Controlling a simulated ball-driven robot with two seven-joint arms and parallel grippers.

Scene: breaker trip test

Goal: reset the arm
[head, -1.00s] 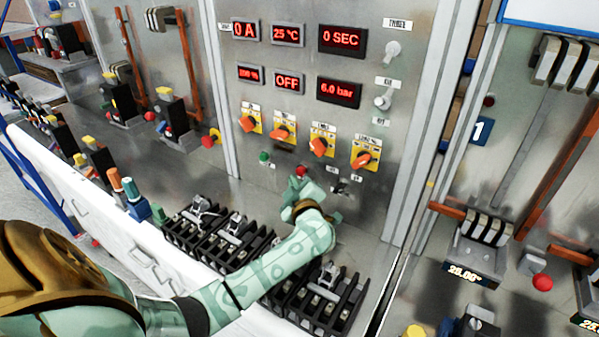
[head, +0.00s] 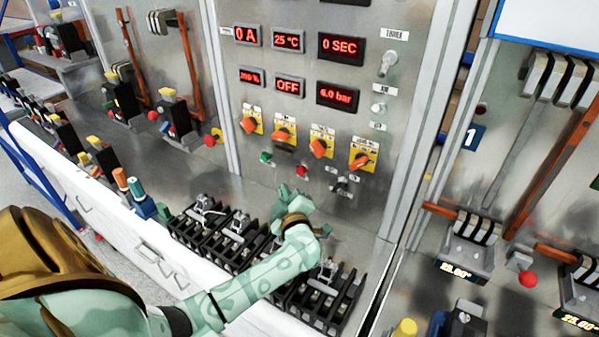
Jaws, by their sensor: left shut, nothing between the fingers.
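My left arm reaches in from the lower left across the bench. My left gripper (head: 292,200) is in front of the metal control panel (head: 255,180), just below the red button (head: 302,171) and above the row of black breakers (head: 236,235). Its fingers look closed and hold nothing; they are small and partly hidden by the wrist. It appears apart from the panel's buttons. My right gripper is not in view.
Red displays (head: 341,47) read 0 A, 25 °C, 0 SEC and OFF. Several orange rotary knobs (head: 320,149) and a green button (head: 266,157) sit below. A neighbouring panel with breakers (head: 478,229) stands at right. A blue-capped post (head: 136,190) stands left of the breakers.

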